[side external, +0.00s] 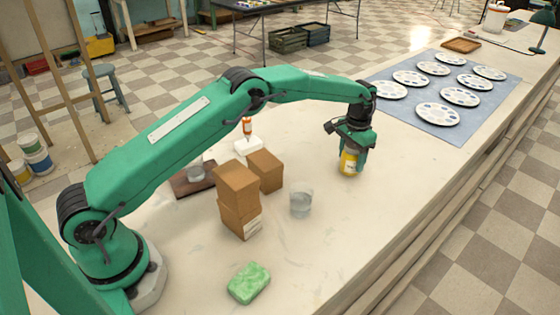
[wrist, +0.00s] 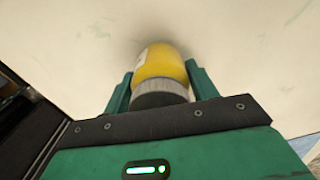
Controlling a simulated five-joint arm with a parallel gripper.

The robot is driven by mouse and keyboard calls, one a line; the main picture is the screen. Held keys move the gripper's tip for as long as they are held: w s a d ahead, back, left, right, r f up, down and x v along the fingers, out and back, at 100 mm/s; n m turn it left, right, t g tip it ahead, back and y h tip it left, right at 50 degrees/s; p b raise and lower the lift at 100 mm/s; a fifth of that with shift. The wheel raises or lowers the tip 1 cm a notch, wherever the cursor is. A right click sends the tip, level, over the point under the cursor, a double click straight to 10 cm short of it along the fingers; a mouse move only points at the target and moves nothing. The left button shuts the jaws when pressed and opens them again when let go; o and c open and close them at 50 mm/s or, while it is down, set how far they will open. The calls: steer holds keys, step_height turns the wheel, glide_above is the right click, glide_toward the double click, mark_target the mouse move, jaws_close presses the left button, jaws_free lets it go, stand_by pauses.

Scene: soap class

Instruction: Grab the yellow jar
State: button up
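The yellow jar (side external: 349,162) stands upright on the pale tabletop, right of the middle in the side view. In the wrist view the jar (wrist: 160,65) shows its yellow body and a grey lid. My gripper (side external: 354,160) points down over the jar from above. In the wrist view the fingers of my gripper (wrist: 160,75) lie along both sides of the jar, with no clear gap. It looks shut on the jar, which appears to rest on the table. Part of the jar is hidden by the fingers in the side view.
A clear glass (side external: 301,203) stands left of the jar. Cardboard boxes (side external: 239,198) stand farther left, and green soap (side external: 249,282) lies at the front. Several paint palettes (side external: 440,113) lie on a blue mat (side external: 487,114) behind right. Table around the jar is clear.

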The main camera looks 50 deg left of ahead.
steer(key=c, duration=0.6)
steer(key=shift+r, duration=0.2)
steer(key=shift+r, duration=1.3)
steer(key=s+d+r, duration=0.7)
steer(key=d+r, duration=0.1)
steer(key=d, duration=0.1)
steer(key=shift+d, duration=0.2)
